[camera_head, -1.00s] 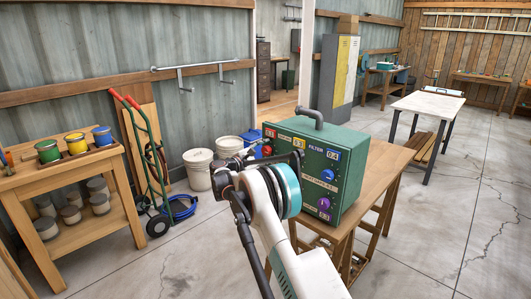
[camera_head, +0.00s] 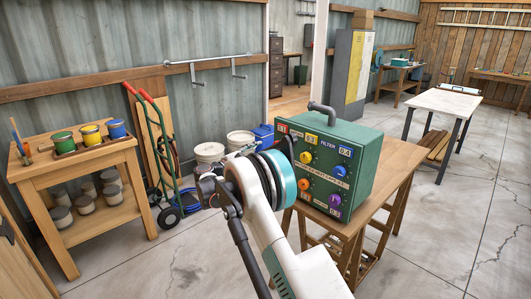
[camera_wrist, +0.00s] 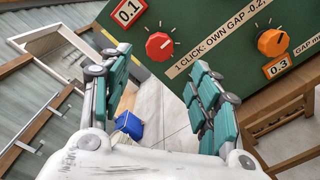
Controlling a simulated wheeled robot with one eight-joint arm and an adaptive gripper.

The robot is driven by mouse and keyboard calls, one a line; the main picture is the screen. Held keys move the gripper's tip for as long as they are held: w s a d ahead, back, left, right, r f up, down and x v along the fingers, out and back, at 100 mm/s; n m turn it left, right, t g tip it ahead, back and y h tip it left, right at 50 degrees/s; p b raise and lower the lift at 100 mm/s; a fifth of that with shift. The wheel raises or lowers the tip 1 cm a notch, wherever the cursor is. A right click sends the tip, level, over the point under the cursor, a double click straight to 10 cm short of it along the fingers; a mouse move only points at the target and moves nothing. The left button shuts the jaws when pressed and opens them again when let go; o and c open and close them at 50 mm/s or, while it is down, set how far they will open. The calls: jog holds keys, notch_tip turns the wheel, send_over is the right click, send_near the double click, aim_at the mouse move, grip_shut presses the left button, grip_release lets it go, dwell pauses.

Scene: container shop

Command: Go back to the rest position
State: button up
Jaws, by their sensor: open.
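My gripper (camera_wrist: 155,85) is open and empty in the wrist view, its two teal-padded fingers spread apart. In the head view my arm hides most of it, to the left of the green filter box (camera_head: 365,160). The box stands on a wooden table and also fills the top of the wrist view (camera_wrist: 215,25). Its panel carries a red knob (camera_wrist: 159,46) labelled 0.1 and an orange knob (camera_wrist: 272,42) labelled 0.3. The fingers appear below these knobs in the picture and hold neither. Blue and purple knobs also show on the panel in the head view.
A wooden bench (camera_head: 96,157) with paint cans stands at left. A hand truck (camera_head: 160,150), white buckets (camera_head: 209,153) and a blue container (camera_head: 264,134) stand by the wall. The box's table (camera_head: 396,190) is close at right. Floor is clear at lower left and far right.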

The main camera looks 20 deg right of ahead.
jog(key=shift+s+a, duration=0.15)
jog(key=shift+a, duration=0.2)
jog(key=s+a+r+m+y, duration=0.15)
jog(key=s+r+y, duration=0.35)
jog(key=s, duration=0.6)
jog(key=s+a+r+m+y, duration=0.1)
jog(key=s+r+m+y, duration=0.2)
jog(key=s+r, duration=0.6)
jog(key=s+a+f+m+y, duration=0.2)
jog(key=s+a+f+y, duration=0.1)
jog(key=s, duration=0.8)
jog(key=s+a+f+m+y, duration=0.2)
jog(key=s+a, duration=0.4)
jog(key=s, duration=0.5)
jog(key=s+a+f+m+t+y, duration=0.1)
jog(key=s+a+f+y, duration=0.3)
jog(key=s, duration=0.6)
jog(key=shift+s+a+f+m, duration=0.25)
jog(key=shift+s+f+m, duration=0.2)
jog(key=shift+m, duration=0.2)
